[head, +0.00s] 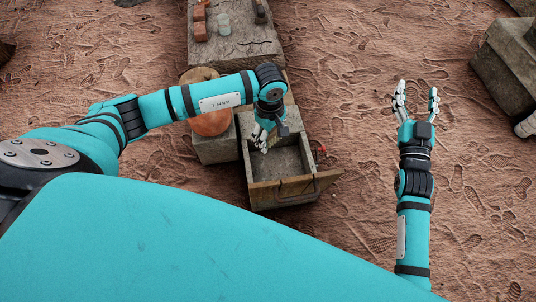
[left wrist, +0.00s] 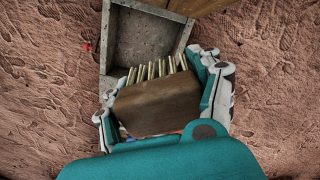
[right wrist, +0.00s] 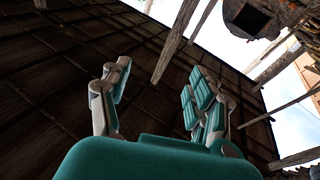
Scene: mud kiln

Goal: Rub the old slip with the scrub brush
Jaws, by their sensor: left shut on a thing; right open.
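My left gripper (head: 262,142) is over the left part of a grey open trough (head: 293,187). In the left wrist view, the left gripper is shut on the scrub brush (left wrist: 155,105), a brown block with pale bristles pointing towards the trough (left wrist: 145,42). In the head view the hand and arm mostly hide the brush. I cannot tell whether the bristles touch the trough. The trough has a greyish floor; I cannot make out the old slip as a separate patch. My right gripper (head: 417,101) is open and empty, above the bare ground at the right.
An orange round pot (head: 211,122) stands left of the trough, partly behind my left arm. A stone table (head: 240,48) at the back holds brick-like blocks (head: 199,31) and pale jars (head: 224,22). A stone block (head: 507,62) stands at far right.

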